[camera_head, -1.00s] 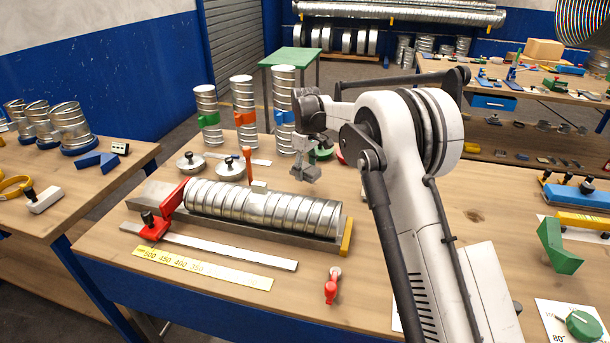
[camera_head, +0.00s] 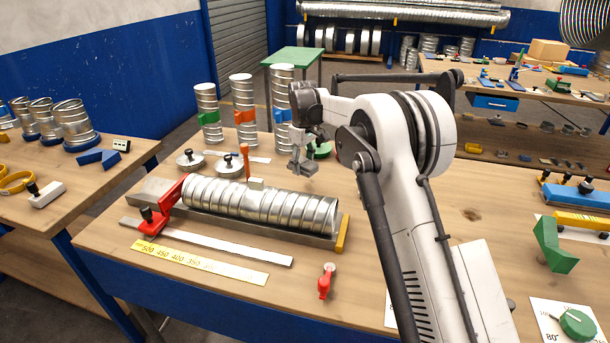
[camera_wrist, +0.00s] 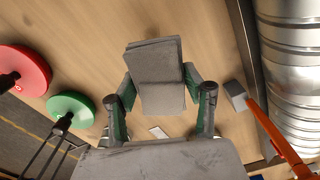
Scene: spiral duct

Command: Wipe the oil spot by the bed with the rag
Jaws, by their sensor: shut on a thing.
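My gripper (camera_wrist: 162,82) is shut on a grey folded rag (camera_wrist: 155,62), which sits between its two fingertips in the wrist view. In the head view the rag (camera_head: 304,168) hangs above the table behind the right part of the bed, apart from the duct. The grey bed (camera_head: 325,241) carries a ribbed silver duct (camera_head: 262,204), with a red clamp at its left end and a yellow block at its right. A dark brown spot (camera_head: 472,214) shows on the wood to the right of my arm. No spot is clear below the rag in the wrist view.
A red disc (camera_wrist: 22,70) and a green disc (camera_wrist: 71,112) with black knobs lie left of the rag in the wrist view. Upright ducts (camera_head: 243,112) stand at the back. A red-handled tool (camera_head: 326,281) lies in front of the bed.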

